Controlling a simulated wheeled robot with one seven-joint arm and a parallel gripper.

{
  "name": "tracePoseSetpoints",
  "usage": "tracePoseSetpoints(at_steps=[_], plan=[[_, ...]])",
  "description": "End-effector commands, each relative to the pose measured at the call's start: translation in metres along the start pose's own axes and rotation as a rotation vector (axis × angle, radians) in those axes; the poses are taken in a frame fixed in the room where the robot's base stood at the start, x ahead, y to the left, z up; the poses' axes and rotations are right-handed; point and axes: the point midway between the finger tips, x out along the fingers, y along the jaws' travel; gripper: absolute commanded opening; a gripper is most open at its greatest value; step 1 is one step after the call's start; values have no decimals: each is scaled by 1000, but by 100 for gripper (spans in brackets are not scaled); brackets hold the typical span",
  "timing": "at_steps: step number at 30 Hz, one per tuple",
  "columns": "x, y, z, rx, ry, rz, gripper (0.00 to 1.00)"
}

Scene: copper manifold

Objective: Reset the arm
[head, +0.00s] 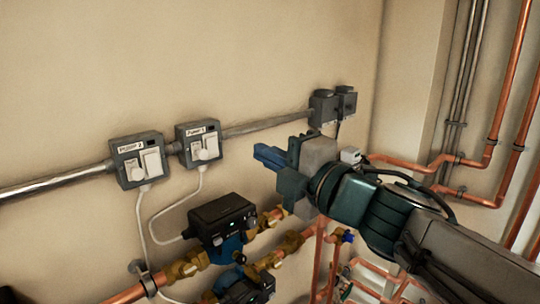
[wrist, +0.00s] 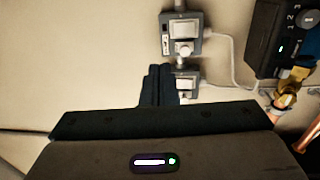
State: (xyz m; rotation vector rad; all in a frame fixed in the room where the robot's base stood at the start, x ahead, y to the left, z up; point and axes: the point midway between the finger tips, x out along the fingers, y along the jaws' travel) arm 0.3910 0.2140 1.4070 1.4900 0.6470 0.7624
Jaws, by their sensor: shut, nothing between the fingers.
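My gripper (head: 268,156) is at the end of my arm, which reaches in from the lower right in the head view. Its blue fingers are shut together with nothing between them. They point left toward the wall, in front of the pipework and apart from the switch boxes. In the wrist view the shut fingers (wrist: 158,86) show at the middle, beside two switch boxes. My arm (head: 400,225) is stretched out over the copper pipes.
Two grey switch boxes, pump 2 (head: 131,173) and pump 1 (head: 187,153), hang on a metal conduit (head: 60,186). A black pump (head: 221,217) sits below with brass valves (head: 186,267). Another grey box (head: 322,110) is behind my gripper. Copper pipes (head: 512,80) run at right.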

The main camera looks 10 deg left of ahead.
Motion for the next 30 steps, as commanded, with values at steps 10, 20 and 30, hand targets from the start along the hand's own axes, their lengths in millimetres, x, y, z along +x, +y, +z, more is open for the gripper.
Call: tracePoseSetpoints(at_steps=[10, 20, 30], plan=[[-10, -13, 40, 135, -186, -16, 0], [-109, -115, 144, 767, -906, -106, 0], [-225, -239, 101, 1475, -1524, -278, 0]])
